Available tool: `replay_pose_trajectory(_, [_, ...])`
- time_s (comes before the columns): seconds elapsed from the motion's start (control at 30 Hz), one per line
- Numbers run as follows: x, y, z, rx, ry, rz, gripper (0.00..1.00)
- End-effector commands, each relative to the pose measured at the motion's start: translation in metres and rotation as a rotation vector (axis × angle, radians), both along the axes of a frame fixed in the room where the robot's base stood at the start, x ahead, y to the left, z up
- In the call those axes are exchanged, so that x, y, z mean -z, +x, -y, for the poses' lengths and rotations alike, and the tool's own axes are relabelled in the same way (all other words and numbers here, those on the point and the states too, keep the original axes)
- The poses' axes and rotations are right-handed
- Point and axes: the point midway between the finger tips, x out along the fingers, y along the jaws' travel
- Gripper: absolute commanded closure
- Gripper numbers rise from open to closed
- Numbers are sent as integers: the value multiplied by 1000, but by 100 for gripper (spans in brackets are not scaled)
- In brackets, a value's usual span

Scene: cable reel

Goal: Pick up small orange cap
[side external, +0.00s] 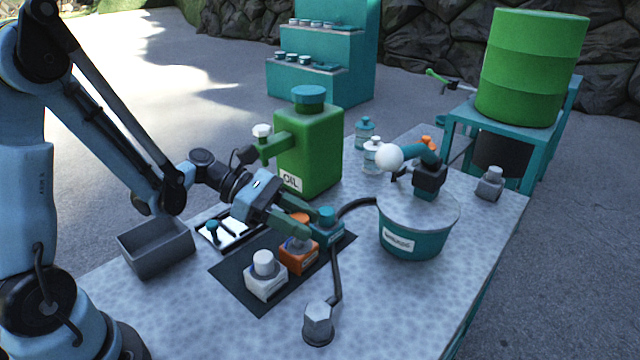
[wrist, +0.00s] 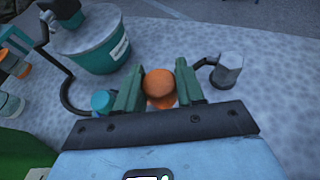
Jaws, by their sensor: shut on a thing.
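The small orange cap (wrist: 159,84) is round and sits between the two green fingers of my gripper (wrist: 159,76) in the wrist view. My gripper (side external: 297,220) is shut on it. In the side view the cap (side external: 299,217) is partly hidden by the fingers and shows above and behind the orange box (side external: 300,257). The top of that box is partly covered by my gripper, and I cannot tell the exact gap between cap and box.
A white box with a white cap (side external: 264,262) and a teal box with a teal cap (side external: 327,222) flank the orange box on a dark mat (side external: 236,281). A green oil can (side external: 318,150), a teal tub (side external: 414,238), a grey bin (side external: 160,258) and a hex post (side external: 317,322) stand around.

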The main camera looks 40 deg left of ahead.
Motion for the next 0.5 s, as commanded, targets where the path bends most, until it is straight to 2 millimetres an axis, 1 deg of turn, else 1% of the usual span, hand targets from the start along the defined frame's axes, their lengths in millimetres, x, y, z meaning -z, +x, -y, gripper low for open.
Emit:
replay_pose_trajectory(0.03, [-6,-7,8,3,0,0,90])
replay_pose_trajectory(0.2, [-23,-23,30,3,0,1,90])
replay_pose_trajectory(0.5, [-44,-45,58,3,0,0,91])
